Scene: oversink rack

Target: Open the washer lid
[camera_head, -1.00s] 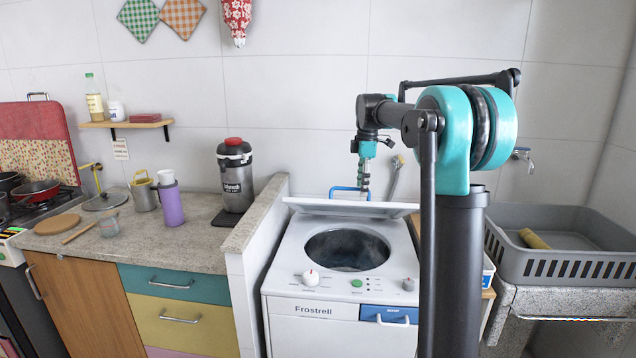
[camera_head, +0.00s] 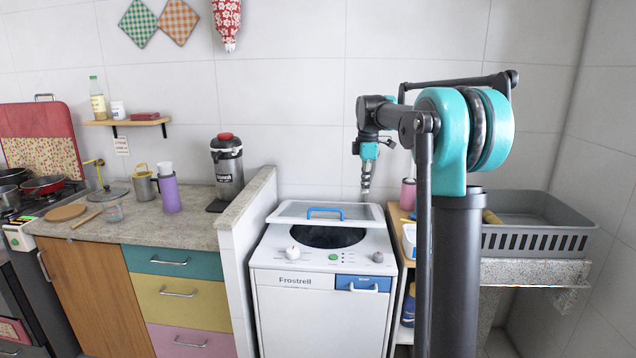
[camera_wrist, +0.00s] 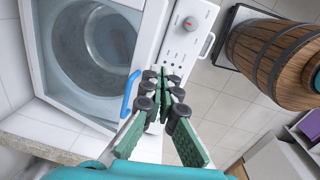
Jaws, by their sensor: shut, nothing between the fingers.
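The white washer (camera_head: 322,310) stands against the low tiled wall. Its lid (camera_head: 290,211), a white frame with a clear pane and a blue handle (camera_head: 326,212), is partly raised and tilted, with the dark drum opening (camera_head: 327,238) showing below its front edge. In the wrist view the lid's pane (camera_wrist: 75,70) shows the drum through it, and the blue handle (camera_wrist: 130,95) lies left of the fingertips.
A stone counter (camera_head: 130,220) with a purple tumbler and a dark jug lies left, beyond the low wall (camera_head: 250,205).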

